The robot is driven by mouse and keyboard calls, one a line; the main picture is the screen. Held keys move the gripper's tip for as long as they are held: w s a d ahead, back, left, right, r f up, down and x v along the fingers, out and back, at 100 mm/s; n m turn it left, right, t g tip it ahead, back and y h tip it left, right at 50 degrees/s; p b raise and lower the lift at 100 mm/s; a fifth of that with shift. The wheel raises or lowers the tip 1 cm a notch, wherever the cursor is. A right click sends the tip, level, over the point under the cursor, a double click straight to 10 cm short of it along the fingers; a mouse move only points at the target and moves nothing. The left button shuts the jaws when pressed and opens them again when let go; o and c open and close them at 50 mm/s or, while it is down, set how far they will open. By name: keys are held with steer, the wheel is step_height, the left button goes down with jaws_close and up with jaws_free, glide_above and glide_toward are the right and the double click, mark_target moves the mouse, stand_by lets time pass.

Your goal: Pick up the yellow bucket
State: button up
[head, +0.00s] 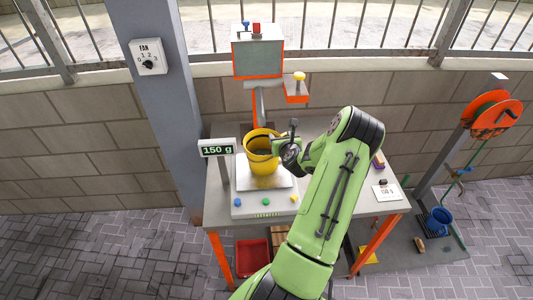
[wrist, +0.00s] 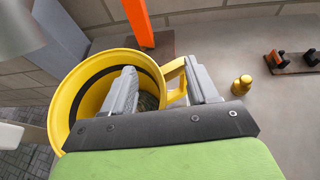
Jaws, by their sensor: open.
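The yellow bucket (head: 262,150) stands upright on the scale's pale plate (head: 266,182) on the table. In the wrist view the bucket (wrist: 88,88) shows its open mouth, a dark band inside and a yellow handle (wrist: 176,77) on its right. My gripper (wrist: 162,85) is open. One finger overlaps the bucket's mouth and the other is right of the handle, so the rim and handle appear between them. I cannot tell whether either finger touches. In the head view my gripper (head: 292,147) is just right of the bucket, partly hidden by my wrist.
The scale display (head: 217,148) reads 150 g. Behind stands a post with a grey box (head: 257,58) and an orange shelf (head: 296,92). A small brass weight (wrist: 241,85) stands right of the fingers.

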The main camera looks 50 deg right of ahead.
jaws_close()
